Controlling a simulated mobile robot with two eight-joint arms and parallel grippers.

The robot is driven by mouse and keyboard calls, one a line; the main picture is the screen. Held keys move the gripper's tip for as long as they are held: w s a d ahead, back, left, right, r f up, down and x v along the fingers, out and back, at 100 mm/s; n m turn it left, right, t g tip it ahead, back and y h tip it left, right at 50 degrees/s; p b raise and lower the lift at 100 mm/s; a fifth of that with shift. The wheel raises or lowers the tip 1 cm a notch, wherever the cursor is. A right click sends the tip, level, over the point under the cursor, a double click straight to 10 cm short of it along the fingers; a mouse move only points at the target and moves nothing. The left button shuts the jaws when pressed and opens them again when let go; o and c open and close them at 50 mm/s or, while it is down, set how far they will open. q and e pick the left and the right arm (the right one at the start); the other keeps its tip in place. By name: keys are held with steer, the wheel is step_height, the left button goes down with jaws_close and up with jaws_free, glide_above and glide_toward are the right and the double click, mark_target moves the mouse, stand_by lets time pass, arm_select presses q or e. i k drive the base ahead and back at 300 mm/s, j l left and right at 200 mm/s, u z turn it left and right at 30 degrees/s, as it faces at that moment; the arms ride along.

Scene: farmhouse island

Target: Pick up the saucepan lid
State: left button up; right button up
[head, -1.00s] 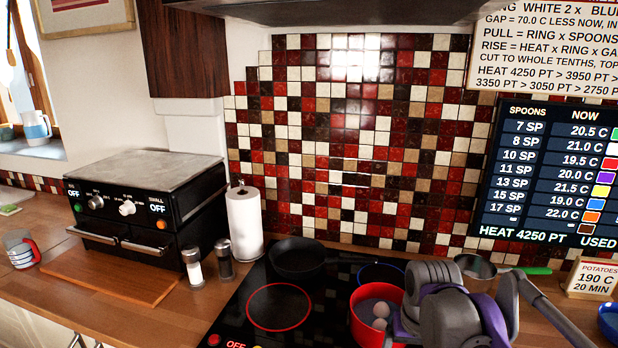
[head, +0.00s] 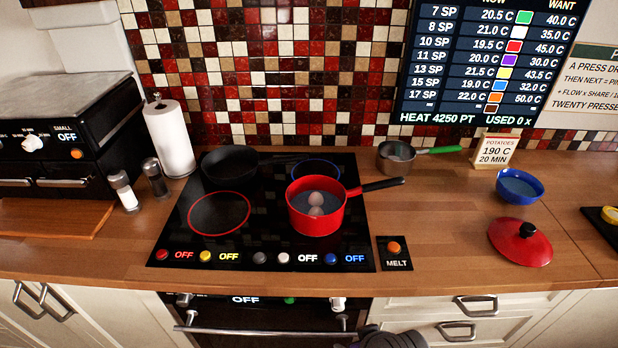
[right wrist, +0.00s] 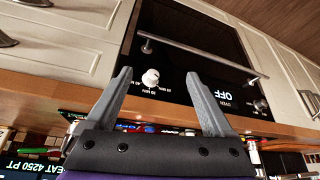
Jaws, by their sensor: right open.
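The red saucepan lid (head: 520,241) with a black knob lies on the wooden counter at the right in the head view. The red saucepan (head: 316,212) stands on the hob with its black handle pointing right, and pale egg-like things sit in it. My right gripper (right wrist: 160,85) is open and empty in the right wrist view, in front of the oven and below the counter edge. In the head view only a grey part of my arm shows at the bottom edge. The lid is not in the right wrist view. My left gripper is not in view.
A blue bowl (head: 518,187) stands behind the lid. A black frying pan (head: 228,168) is on the hob (head: 260,235).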

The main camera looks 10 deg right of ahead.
mark_target(519, 241)
steer(key=z, duration=2.1)
steer(key=i+l, duration=0.45)
